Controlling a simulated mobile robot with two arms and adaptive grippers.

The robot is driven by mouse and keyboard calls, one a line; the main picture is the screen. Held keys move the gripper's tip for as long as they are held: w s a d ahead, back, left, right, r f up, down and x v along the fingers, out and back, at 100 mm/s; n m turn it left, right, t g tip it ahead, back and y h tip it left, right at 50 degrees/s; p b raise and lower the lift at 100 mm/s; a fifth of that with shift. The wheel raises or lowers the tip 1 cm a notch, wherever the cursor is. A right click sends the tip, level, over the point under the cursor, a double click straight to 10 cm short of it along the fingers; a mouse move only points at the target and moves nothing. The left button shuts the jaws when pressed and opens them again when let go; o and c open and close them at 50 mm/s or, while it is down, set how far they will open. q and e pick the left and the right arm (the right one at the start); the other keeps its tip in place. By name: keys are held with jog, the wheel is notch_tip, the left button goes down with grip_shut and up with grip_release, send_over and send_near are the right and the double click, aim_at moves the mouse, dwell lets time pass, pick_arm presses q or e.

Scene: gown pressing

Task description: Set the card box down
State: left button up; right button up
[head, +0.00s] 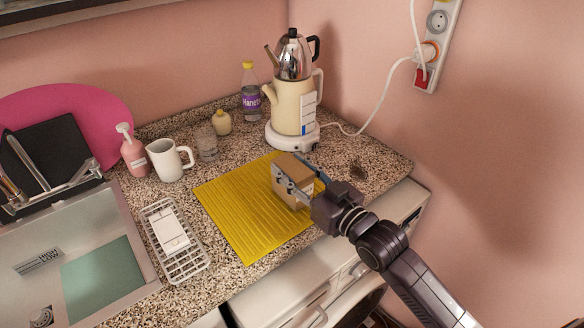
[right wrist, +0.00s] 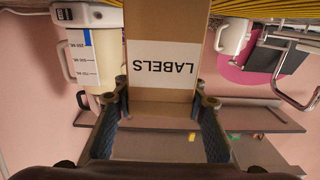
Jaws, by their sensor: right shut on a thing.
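The card box (head: 290,166) is a small brown carton over the right part of the yellow ribbed mat (head: 233,205) in the head view. My right gripper (head: 300,181) is shut on it, one finger along each side. In the right wrist view the box (right wrist: 163,87) shows between the fingertips (right wrist: 166,105), with a white "LABELS" sticker upside down. The box looks upright and very near the mat, but I cannot tell whether its base touches. My left gripper is not in view.
A cream kettle with a steel teapot on top (head: 292,105) stands behind the box. A bottle (head: 250,95), glass (head: 206,145), white mug (head: 168,160) and pink soap pump (head: 133,152) stand further left. A white rack (head: 175,240) lies left of the mat, beside the sink (head: 125,240).

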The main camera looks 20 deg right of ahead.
jog(key=o, duration=1.3)
jog(key=shift+f, duration=0.1)
jog(key=shift+c, duration=0.2)
jog(key=b+v, duration=0.1)
jog(key=v, duration=0.9)
jog(key=shift+s+d, duration=0.15)
jog(key=shift+s, duration=0.1)
jog(key=shift+s+d+b, duration=0.2)
jog(key=shift+s+b, duration=0.15)
jog(key=shift+s, duration=0.35)
